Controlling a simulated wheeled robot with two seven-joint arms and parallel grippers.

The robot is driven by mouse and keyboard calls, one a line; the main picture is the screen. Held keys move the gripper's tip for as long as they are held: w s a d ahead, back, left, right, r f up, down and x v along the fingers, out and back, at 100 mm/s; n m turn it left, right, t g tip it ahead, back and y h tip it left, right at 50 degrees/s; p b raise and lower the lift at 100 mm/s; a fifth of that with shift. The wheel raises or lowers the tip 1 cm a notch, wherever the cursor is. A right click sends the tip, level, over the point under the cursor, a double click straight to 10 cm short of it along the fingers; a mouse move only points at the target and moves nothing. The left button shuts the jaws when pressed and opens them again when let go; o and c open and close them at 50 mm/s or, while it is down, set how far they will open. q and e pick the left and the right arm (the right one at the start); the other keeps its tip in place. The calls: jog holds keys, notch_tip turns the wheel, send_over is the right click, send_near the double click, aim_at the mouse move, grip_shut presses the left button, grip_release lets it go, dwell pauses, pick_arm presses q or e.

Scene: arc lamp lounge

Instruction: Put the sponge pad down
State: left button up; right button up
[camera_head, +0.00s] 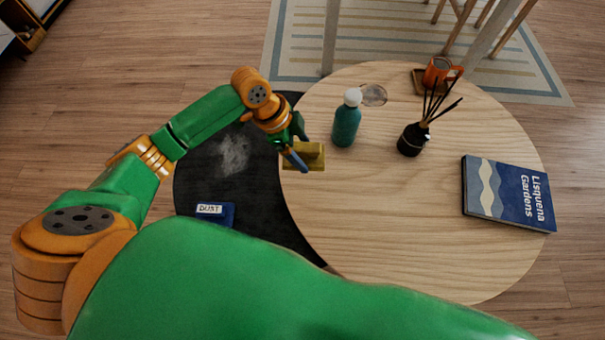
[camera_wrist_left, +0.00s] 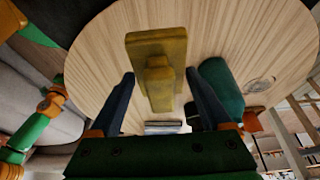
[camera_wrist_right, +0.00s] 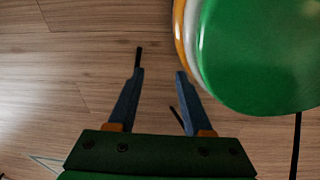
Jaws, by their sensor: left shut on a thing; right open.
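The yellow sponge pad (camera_head: 314,160) is at the left edge of the pale round wooden tabletop (camera_head: 400,220), beside the dark tabletop part. In the left wrist view the sponge pad (camera_wrist_left: 150,45) shows a flat block with a raised grip between my fingers. My left gripper (camera_head: 297,153) is shut on the sponge pad. Whether the pad touches the wood or hangs just above it, I cannot tell. My right gripper (camera_wrist_right: 158,62) is open and empty over the floor in the right wrist view, and outside the head view.
A teal bottle (camera_head: 346,124) stands close right of the pad, with a clear glass (camera_head: 373,95) behind it. A reed diffuser (camera_head: 411,141), an orange mug (camera_head: 438,72) and a book (camera_head: 508,193) lie farther right. A pale dust patch (camera_head: 234,153) and blue "DUST" label (camera_head: 214,211) are on the dark top.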

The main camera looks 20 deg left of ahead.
pick_arm(q)
notch_tip(320, 180, down, 8)
jog(key=shift+f+b, duration=0.1)
jog(key=shift+b, duration=1.15)
jog(key=o, duration=1)
pick_arm(e)
jog(key=f, duration=0.1)
jog(key=w+d+f, duration=0.1)
jog(key=d, duration=0.1)
jog(key=shift+w+f, duration=0.25)
jog(key=shift+f, duration=0.15)
